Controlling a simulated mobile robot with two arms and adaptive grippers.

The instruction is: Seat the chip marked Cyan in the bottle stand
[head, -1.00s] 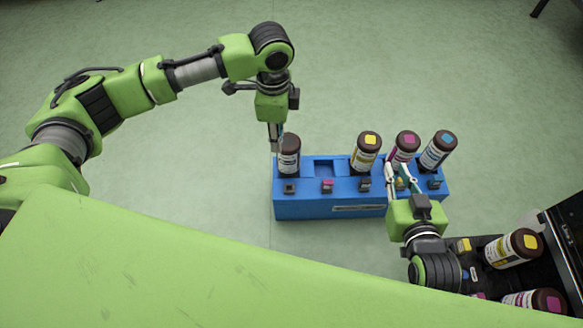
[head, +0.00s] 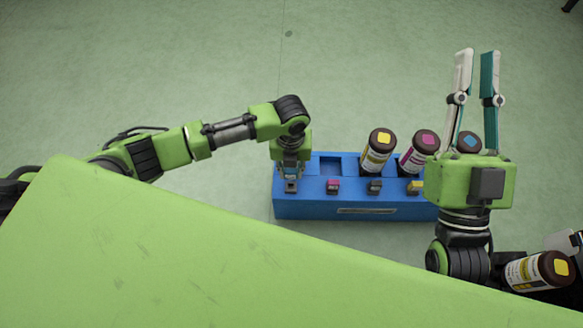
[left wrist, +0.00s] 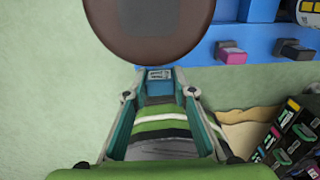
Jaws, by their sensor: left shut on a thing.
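The blue bottle stand (head: 322,210) stands on the green floor, with a row of chip places along its front. My left gripper (head: 290,180) points down at the leftmost chip place. In the left wrist view its fingers are shut on a small blue chip (left wrist: 160,75) with a pale label, too small to read. The chip is at the stand's front edge; I cannot tell if it is fully seated. My right gripper (head: 476,56) is raised beyond the stand's right end, open and empty.
A magenta chip (head: 333,185), a dark one (head: 374,186) and a yellow one (head: 416,186) line the stand's front. A dark cap (left wrist: 150,22) looms over the left gripper. Another bottle (head: 535,271) lies lower right.

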